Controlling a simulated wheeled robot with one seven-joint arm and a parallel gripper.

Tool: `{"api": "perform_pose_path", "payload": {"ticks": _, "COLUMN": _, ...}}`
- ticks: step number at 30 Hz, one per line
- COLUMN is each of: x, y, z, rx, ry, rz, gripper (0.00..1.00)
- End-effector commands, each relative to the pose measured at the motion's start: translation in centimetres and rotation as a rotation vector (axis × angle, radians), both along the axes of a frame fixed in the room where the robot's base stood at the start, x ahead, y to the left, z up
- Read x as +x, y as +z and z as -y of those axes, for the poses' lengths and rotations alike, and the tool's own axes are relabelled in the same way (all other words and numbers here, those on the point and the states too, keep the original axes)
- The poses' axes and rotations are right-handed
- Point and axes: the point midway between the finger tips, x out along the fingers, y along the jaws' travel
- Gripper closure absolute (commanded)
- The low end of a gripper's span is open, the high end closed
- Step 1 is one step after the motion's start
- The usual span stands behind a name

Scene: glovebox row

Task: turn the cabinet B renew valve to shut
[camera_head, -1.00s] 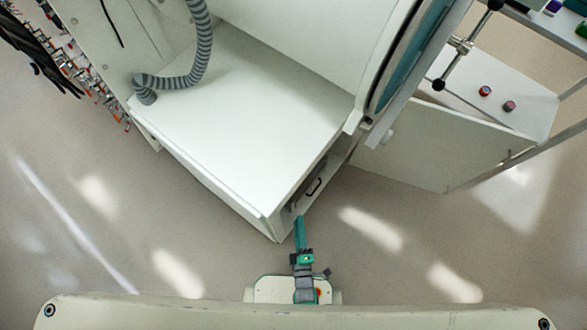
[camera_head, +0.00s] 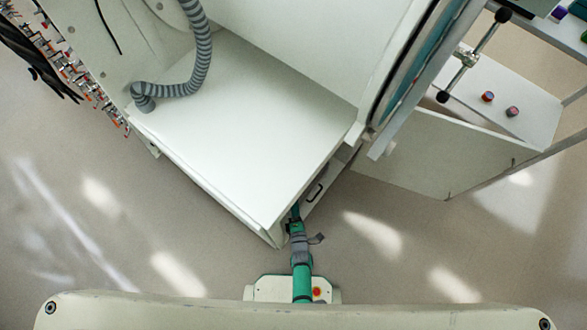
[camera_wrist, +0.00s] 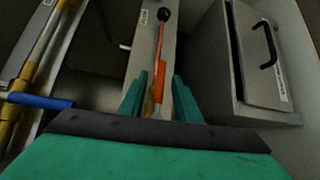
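In the wrist view my gripper (camera_wrist: 160,88) is open, its two green fingers apart. An orange lever or rod (camera_wrist: 158,76) with a yellow lower part shows between or just beyond the fingers; I cannot tell if they touch it. A thin orange rod runs up from it to a black knob (camera_wrist: 163,15). To the left a blue valve handle (camera_wrist: 40,101) sticks out sideways by yellow pipes (camera_wrist: 22,82). I cannot read which one is marked renew. In the head view my gripper is hidden under the edge of the white cabinet (camera_head: 235,125).
A grey box with a black handle (camera_wrist: 267,45) stands close on the right in the wrist view. In the head view a grey ribbed hose (camera_head: 203,45) lies on the cabinet, and a shelf unit (camera_head: 440,150) stands to the right.

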Motion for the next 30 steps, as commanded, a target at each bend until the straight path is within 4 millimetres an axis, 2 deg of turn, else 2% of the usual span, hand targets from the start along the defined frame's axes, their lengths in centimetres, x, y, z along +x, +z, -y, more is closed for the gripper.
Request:
{"api": "perform_pose_path", "payload": {"ticks": 6, "x": 1.9, "y": -0.3, "z": -0.3, "rx": 0.0, "ry": 0.0, "rz": 0.001, "gripper": 0.7}}
{"api": "perform_pose_path", "payload": {"ticks": 17, "x": 2.2, "y": -0.3, "z": -0.3, "rx": 0.0, "ry": 0.0, "rz": 0.0, "gripper": 0.7}}
{"api": "perform_pose_path", "payload": {"ticks": 18, "x": 2.2, "y": -0.3, "z": -0.3, "rx": 0.0, "ry": 0.0, "rz": 0.0, "gripper": 0.79}}
{"api": "perform_pose_path", "payload": {"ticks": 21, "x": 2.2, "y": -0.3, "z": -0.3, "rx": 0.0, "ry": 0.0, "rz": 0.0, "gripper": 1.0}}
{"api": "perform_pose_path", "payload": {"ticks": 30, "x": 2.0, "y": -0.4, "z": -0.1, "rx": 0.006, "ry": -0.004, "rz": -0.009, "gripper": 1.0}}
